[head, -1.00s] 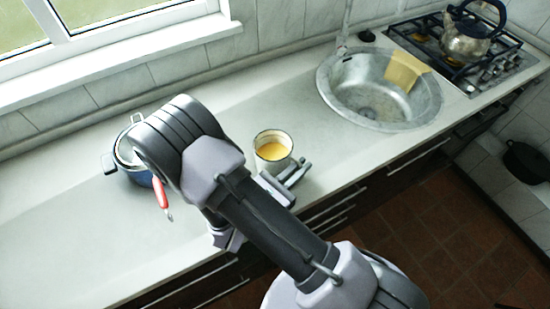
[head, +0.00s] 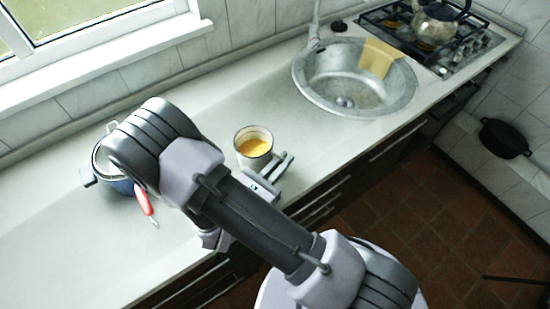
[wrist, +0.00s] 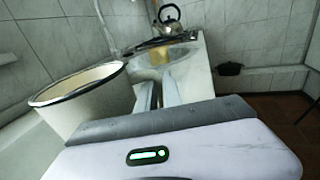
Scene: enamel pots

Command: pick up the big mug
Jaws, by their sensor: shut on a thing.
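The big mug (head: 252,161) is a pale enamel mug with a dark rim and something orange-yellow inside. It is upright over the counter, near its front edge, in the head view. In the wrist view the mug (wrist: 100,103) fills the left side, beside the fingers. My gripper (head: 280,170) is at the mug's right front side, shut on it. The two fingers (wrist: 158,96) also show in the wrist view, with a narrow gap between them. The mug's handle is hidden. I cannot tell whether the mug's base touches the counter.
A blue pot (head: 122,184) and a red-handled utensil (head: 144,202) are left, partly behind my arm. A round sink (head: 318,93) with a yellow cloth (head: 377,57) lies to the right. A kettle (head: 436,24) stands on the hob. The counter between mug and sink is clear.

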